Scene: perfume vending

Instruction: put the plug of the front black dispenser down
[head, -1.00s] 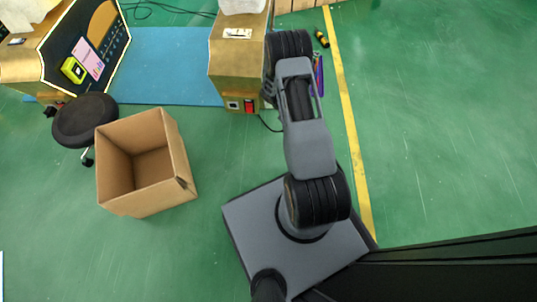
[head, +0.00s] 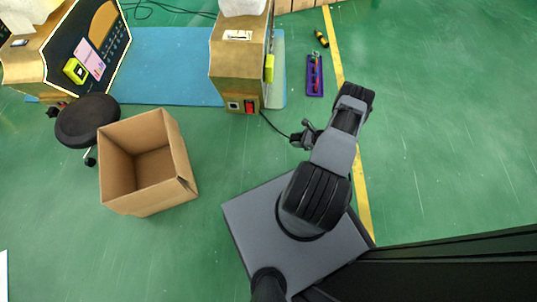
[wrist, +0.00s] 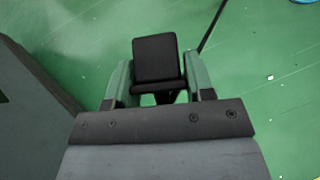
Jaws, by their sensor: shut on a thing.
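My gripper (head: 301,138) is in the open space above the green floor, below and right of the middle dispenser (head: 232,75) in the head view. That dispenser shows a gold side with a socket and a red switch (head: 249,106) at its lower end. A thin black cable (head: 270,123) runs from there to my gripper. In the wrist view, a black block-shaped plug (wrist: 155,58) sits between the two fingers, which are shut on it. A dark cable (wrist: 212,26) runs up beyond it. The plug's prongs cannot be made out.
A second dispenser (head: 70,50) with a dark front panel stands at the left. A black stool (head: 88,121) and an open cardboard box (head: 120,190) stand below it. A purple tray (head: 314,88) lies on the floor upper right.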

